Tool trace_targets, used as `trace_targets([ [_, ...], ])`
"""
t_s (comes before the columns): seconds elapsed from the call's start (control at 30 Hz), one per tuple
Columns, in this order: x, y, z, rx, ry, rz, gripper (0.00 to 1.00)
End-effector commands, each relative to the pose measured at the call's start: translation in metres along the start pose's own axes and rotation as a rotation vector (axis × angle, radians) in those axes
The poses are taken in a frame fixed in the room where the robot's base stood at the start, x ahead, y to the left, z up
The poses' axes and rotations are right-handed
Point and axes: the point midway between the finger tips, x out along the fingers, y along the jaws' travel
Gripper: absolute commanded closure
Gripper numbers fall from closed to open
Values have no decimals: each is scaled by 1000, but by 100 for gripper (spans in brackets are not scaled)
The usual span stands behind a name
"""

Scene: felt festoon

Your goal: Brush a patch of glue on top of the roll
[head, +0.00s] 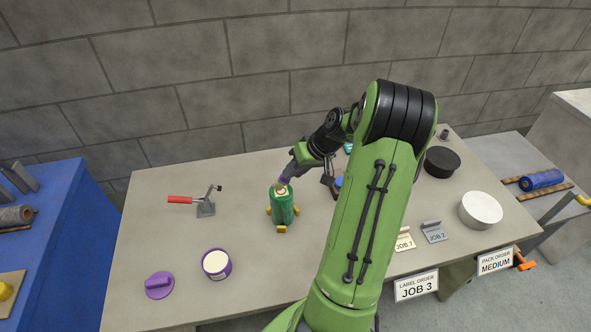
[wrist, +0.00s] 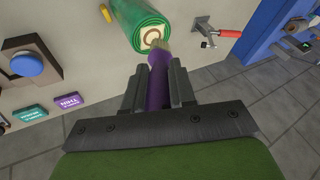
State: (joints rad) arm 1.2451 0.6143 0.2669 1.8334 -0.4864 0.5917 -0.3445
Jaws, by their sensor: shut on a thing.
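The green roll (head: 283,207) stands upright on the table in a holder with yellow feet. My gripper (head: 291,175) is just above the roll's top. It is shut on a purple-handled brush (wrist: 158,82), whose bristles reach the edge of the roll's pale end; I cannot tell for sure whether they touch. A purple tub (head: 216,263) with pale contents, seemingly the glue, stands open at the table's front left. A purple lid (head: 159,285) with a knob lies left of it.
A toggle clamp with a red handle (head: 181,200) stands left of the roll. The table (head: 145,235) is clear around the roll's left side.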

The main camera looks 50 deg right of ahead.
Motion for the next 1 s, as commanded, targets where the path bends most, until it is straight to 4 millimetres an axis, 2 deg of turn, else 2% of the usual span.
trace_targets([
  [0.37, 3, 3, -10, 1, -2, 0, 100],
  [0.77, -3, -3, 12, 1, -2, 0, 100],
  [1.0, -1, 0, -2, 1, -1, 0, 100],
])
